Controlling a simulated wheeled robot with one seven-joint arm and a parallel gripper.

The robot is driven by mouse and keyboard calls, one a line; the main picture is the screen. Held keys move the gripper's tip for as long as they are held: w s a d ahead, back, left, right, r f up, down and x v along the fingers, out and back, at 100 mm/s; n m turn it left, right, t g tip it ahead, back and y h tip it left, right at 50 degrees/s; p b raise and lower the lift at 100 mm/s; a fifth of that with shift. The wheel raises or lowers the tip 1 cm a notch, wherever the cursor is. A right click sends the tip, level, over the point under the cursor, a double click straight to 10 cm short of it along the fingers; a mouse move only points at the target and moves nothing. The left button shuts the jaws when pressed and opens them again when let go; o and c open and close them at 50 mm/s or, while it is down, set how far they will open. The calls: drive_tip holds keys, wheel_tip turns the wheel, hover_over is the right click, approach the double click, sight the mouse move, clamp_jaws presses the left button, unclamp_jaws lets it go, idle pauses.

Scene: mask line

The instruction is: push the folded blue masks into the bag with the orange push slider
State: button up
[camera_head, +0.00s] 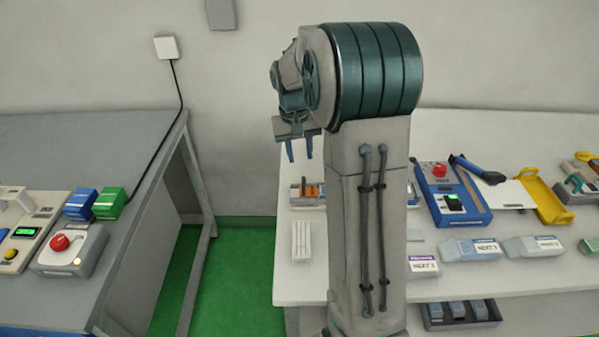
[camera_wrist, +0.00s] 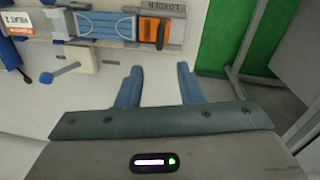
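The folded blue masks (camera_wrist: 105,25) lie in the loader's channel at the top of the wrist view. The orange push slider (camera_wrist: 152,29) stands at their right end, beside the LOADER label. In the head view the slider (camera_head: 309,190) shows small on the right-hand table, partly behind my arm. My gripper (camera_wrist: 159,80) is open and empty, and its two blue fingers point toward the loader, apart from the slider. In the head view my gripper (camera_head: 300,152) hangs above the table, fingers down. I cannot clearly make out the bag.
A blue sealer (camera_head: 451,196) with a red button and several wrapped packs (camera_head: 470,250) stand on the right-hand table (camera_head: 520,128). White strips (camera_head: 301,240) lie near its left edge. Another bench (camera_head: 90,135) stands left, across a green floor gap (camera_head: 235,270).

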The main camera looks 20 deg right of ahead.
hover_over(309, 186)
drive_tip(key=a, duration=0.2)
drive_tip(key=f, duration=0.7)
drive_tip(key=shift+w+f, duration=0.2)
drive_tip(key=shift+w, duration=0.05)
clamp_jaws()
